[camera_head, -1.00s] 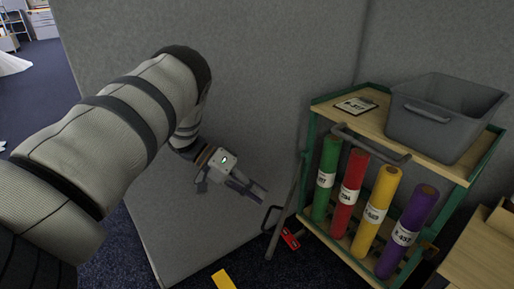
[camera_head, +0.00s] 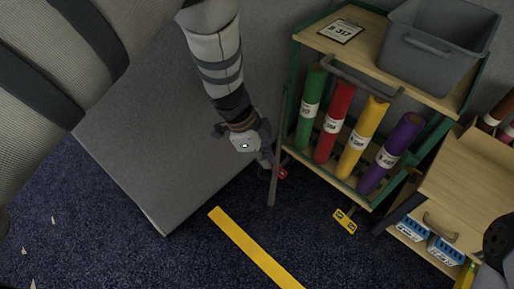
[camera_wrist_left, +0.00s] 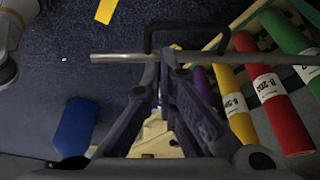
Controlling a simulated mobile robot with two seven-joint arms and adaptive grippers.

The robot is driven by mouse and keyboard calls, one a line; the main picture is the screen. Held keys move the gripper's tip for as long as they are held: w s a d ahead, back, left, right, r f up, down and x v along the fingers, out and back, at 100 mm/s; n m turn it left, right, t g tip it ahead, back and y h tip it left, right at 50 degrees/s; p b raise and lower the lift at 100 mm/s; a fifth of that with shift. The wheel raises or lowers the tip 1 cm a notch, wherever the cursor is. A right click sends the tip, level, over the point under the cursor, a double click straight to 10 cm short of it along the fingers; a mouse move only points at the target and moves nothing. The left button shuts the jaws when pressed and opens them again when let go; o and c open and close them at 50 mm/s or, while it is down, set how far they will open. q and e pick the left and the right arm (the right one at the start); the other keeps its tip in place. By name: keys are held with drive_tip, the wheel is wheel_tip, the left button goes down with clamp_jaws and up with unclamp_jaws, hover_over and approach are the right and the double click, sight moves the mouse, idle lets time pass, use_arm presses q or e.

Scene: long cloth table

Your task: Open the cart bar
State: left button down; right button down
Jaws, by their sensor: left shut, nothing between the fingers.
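The cart (camera_head: 290,128) has a green frame and wooden shelves. A slim grey bar (camera_head: 280,125) stands nearly upright at its left front corner; in the left wrist view the bar (camera_wrist_left: 115,58) crosses level, with a black U-shaped handle (camera_wrist_left: 148,38) beside it. My left gripper (camera_head: 270,163) is shut and empty beside the lower part of the bar. In the left wrist view its fingertips (camera_wrist_left: 160,60) meet right at the bar; whether they touch it I cannot tell. My right gripper is not in view.
Green, red, yellow and purple rolls (camera_head: 340,130) stand in the cart. A grey bin (camera_head: 430,45) and label card (camera_head: 340,31) sit on top. A wooden cabinet (camera_head: 465,185) stands right.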

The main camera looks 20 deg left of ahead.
use_arm(q)
drive_tip(key=x, duration=0.3)
drive_tip(key=shift+d+f, duration=0.1)
drive_tip(key=shift+f, duration=0.3)
drive_tip(key=a+m+g+b, duration=0.1)
drive_tip(key=a+m, duration=0.3)
drive_tip(key=a, duration=0.9)
drive_tip(key=shift+b, duration=0.5)
